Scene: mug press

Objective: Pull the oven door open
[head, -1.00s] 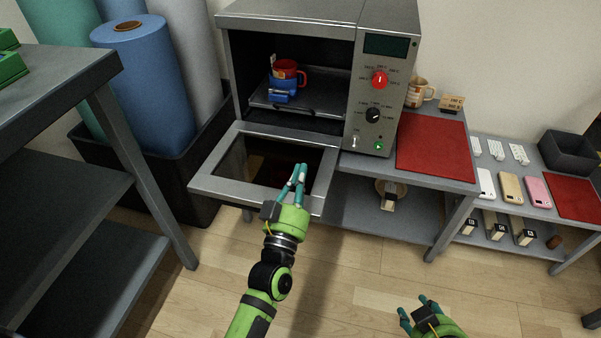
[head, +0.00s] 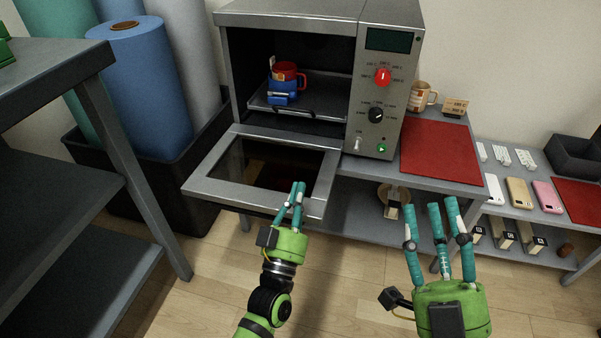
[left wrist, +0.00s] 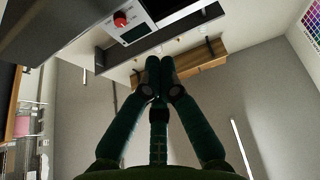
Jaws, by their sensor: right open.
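The oven (head: 290,19) stands on a grey table, and its door (head: 228,191) is folded down, roughly level, with the inside open to view. In the head view my left gripper (head: 298,187) overlaps the door's front edge near its right corner; I cannot tell whether it touches. Its fingers are together, and the left wrist view (left wrist: 160,62) shows the tips meeting with nothing visible between them. My right gripper (head: 440,208) is open and empty, right of the door and in front of the table. The oven's control panel also shows in the left wrist view (left wrist: 131,35).
A red mat (head: 440,150) and a tan mug (head: 422,97) are right of the oven. A dark shelf unit (head: 60,200) stands at left. The floor in front is clear.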

